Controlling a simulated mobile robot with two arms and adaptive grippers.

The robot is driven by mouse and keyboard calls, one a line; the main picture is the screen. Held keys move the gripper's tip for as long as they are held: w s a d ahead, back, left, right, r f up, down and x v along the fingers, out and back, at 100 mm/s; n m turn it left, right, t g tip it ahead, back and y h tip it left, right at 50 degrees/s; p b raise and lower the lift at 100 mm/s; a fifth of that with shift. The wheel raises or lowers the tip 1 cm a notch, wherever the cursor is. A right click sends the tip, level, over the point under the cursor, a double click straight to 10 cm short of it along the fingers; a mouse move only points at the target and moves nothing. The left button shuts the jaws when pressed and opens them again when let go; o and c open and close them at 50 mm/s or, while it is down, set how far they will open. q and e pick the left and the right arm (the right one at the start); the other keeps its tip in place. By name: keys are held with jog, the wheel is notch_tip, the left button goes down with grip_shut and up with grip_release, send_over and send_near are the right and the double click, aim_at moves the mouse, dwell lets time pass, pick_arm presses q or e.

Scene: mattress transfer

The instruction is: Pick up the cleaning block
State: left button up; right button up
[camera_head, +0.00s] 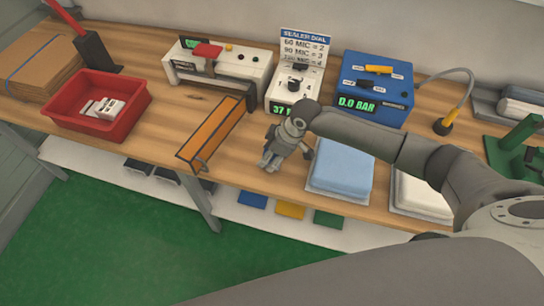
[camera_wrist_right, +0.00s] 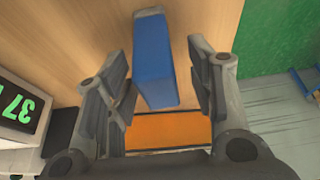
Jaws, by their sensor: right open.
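The cleaning block (camera_wrist_right: 153,62), a blue block with a grey end, shows in the right wrist view on the wooden bench. It lies between the two fingers of my right gripper (camera_wrist_right: 162,75), with a narrow gap to the left finger and a wider one to the right finger. The gripper is open. In the head view my right gripper (camera_head: 271,160) is low over the bench, right of the orange strip, and I cannot make out the block there. My left gripper is not in view.
The orange dark-edged strip (camera_head: 213,131) lies close by. Behind stand the white dial unit (camera_head: 286,101) and blue pressure box (camera_head: 374,87). A light blue pad (camera_head: 342,168) is to the right, a red bin (camera_head: 75,118) far left. The bench's front edge is near.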

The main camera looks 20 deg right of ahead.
jog(key=shift+x, duration=1.3)
grip_shut()
